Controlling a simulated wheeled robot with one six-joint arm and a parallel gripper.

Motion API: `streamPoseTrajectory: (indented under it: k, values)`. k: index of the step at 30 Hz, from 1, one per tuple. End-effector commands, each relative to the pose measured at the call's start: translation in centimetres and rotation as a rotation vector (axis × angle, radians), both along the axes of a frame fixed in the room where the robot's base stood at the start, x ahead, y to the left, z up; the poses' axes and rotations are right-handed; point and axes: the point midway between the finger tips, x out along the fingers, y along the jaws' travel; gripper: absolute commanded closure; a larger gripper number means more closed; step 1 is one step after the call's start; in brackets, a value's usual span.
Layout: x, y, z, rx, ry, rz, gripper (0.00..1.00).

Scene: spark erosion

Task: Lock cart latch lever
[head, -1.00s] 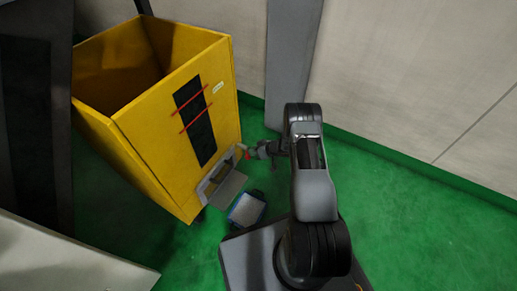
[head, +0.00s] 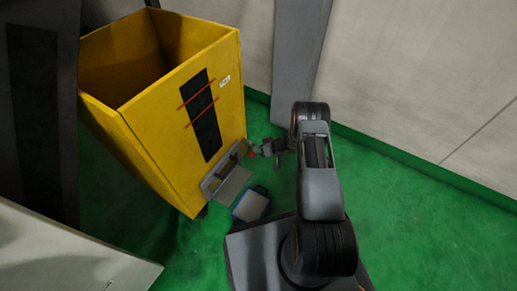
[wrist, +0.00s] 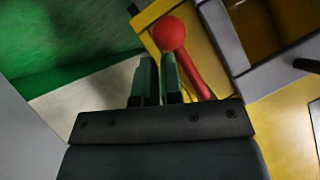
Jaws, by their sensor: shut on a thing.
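The yellow cart (head: 165,120) stands at the left in the head view, open at the top. The latch lever (wrist: 193,72) is a red rod with a round red knob (wrist: 172,33), next to the cart's yellow and grey parts in the wrist view. In the head view the knob shows as a small red spot (head: 251,155) low on the cart's right edge. The exact contact between fingers and lever is hard to see.
A grey bracket with a flap (head: 232,186) is on the cart's lower front. A small blue-edged box (head: 251,205) lies on the green floor (head: 420,225) beside it. A grey post (head: 297,60) and pale wall panels (head: 420,70) stand behind. Floor at the right is clear.

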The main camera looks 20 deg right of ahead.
Motion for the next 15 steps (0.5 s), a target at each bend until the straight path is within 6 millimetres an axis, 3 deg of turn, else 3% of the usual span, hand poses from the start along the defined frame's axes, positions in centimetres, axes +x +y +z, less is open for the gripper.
streamPoseTrajectory:
  k: [1, 5, 9, 15]
  values:
    - [-0.3, 0.3, -0.9, -0.006, 0.013, 0.007, 1.00]
    - [0.3, -0.9, -0.9, -0.005, 0.007, 0.006, 1.00]
    - [1.4, -3.3, -0.7, -0.004, -0.003, 0.002, 1.00]
    - [0.3, -7.2, 0.3, -0.001, -0.003, 0.004, 1.00]
